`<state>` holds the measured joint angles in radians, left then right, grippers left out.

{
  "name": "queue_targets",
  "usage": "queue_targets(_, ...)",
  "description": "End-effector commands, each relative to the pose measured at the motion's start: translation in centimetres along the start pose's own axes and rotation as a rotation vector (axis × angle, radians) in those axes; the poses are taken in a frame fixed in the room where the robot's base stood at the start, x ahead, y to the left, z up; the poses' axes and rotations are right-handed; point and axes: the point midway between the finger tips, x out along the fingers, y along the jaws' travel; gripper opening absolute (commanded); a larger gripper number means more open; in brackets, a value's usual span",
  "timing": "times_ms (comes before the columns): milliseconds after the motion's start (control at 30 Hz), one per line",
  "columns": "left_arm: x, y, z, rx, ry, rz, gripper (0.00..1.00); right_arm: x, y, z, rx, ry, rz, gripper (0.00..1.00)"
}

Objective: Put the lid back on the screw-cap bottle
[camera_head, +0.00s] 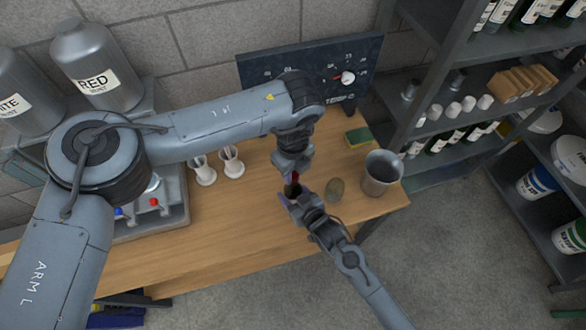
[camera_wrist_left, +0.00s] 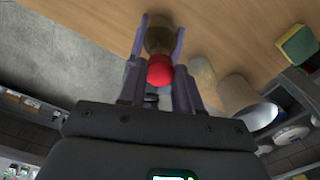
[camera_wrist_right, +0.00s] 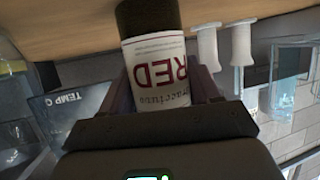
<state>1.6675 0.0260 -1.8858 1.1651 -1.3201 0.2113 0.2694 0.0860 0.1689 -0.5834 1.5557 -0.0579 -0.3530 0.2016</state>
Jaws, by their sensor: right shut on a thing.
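The screw-cap bottle (camera_wrist_right: 160,85) is dark with a white RED label, seen upside down in the right wrist view. My right gripper (camera_head: 293,196) is shut on it from the side, over the table. The red lid (camera_wrist_left: 160,70) lies in line with the dark bottle (camera_wrist_left: 158,38) in the left wrist view. A bit of the lid (camera_head: 296,176) shows in the head view, at the bottle's top. My left gripper (camera_head: 293,171) points down over it, its fingers apart on either side of the lid. Whether the lid sits fully on the neck is hidden.
Two white stemmed pieces (camera_head: 231,162) stand to the left. A temperature panel (camera_head: 315,75) is behind; a bottle shelf (camera_head: 480,100) is at right.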

Motion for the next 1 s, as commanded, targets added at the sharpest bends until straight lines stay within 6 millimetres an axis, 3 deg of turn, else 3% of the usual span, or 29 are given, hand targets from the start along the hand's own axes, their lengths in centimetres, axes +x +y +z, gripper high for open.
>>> queue_targets(33, -0.01, 0.0, 0.01, 0.0, 0.0, 0.0, 0.14, 0.0, -0.01, 0.04, 0.0, -0.001, 0.0, 0.0)
queue_targets(133, -0.01, 0.0, 0.01, 0.0, 0.0, 0.0, 0.0, 0.0, -0.01, 0.04, 0.0, -0.001, 0.0, 0.0)
queue_targets(367, -0.01, 0.0, 0.01, 0.006, 0.0, 0.0, 0.0, 0.0, -0.02, 0.04, 0.0, -0.001, 0.0, 0.0)
queue_targets(400, -0.01, 0.0, 0.02, 0.006, 0.0, 0.0, 0.38, 0.0, -0.02, 0.04, 0.0, -0.001, 0.0, 0.0)
queue_targets(567, -0.02, 0.0, 0.02, 0.006, 0.0, 0.0, 0.62, 0.0, -0.02, 0.04, 0.0, -0.001, 0.0, 0.0)
queue_targets(1000, -0.9, -0.05, 0.06, 0.006, -0.001, -0.002, 0.62, 0.0, -0.02, 0.03, 0.0, -0.001, 0.0, 0.0)
